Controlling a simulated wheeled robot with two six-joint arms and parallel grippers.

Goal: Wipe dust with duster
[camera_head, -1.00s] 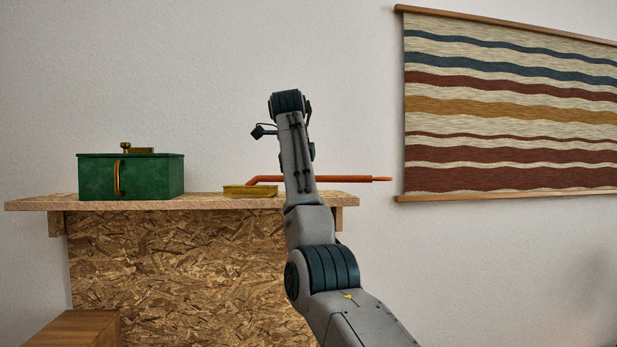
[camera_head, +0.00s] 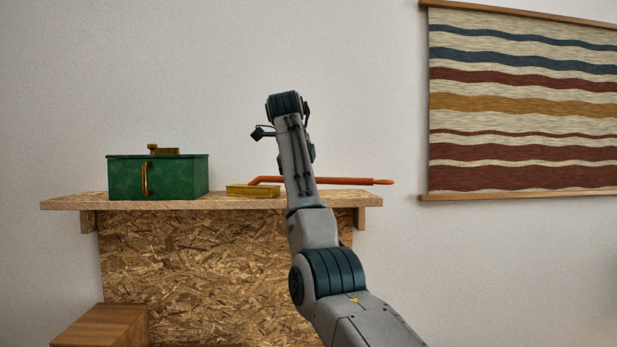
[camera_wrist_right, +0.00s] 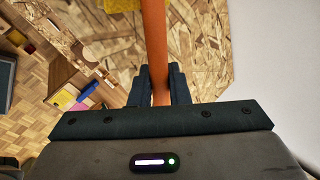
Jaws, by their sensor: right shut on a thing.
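My right arm rises through the middle of the head view, and its gripper is hidden there behind the arm. In the right wrist view my right gripper (camera_wrist_right: 160,88) is shut on the orange handle of the duster (camera_wrist_right: 154,40). In the head view the duster (camera_head: 345,181) lies roughly level at shelf height, its handle end out to the right. Its bent left end meets a yellow block-like head (camera_head: 253,190) at the shelf top; I cannot tell whether it touches the board. No dust can be made out. My left gripper is not in view.
A wooden shelf (camera_head: 75,202) on an OSB panel (camera_head: 200,270) holds a green box (camera_head: 180,180) with brass fittings. A wooden block (camera_head: 105,328) stands low at the left. A striped hanging (camera_head: 520,105) is on the right wall. The shelf's right end is clear.

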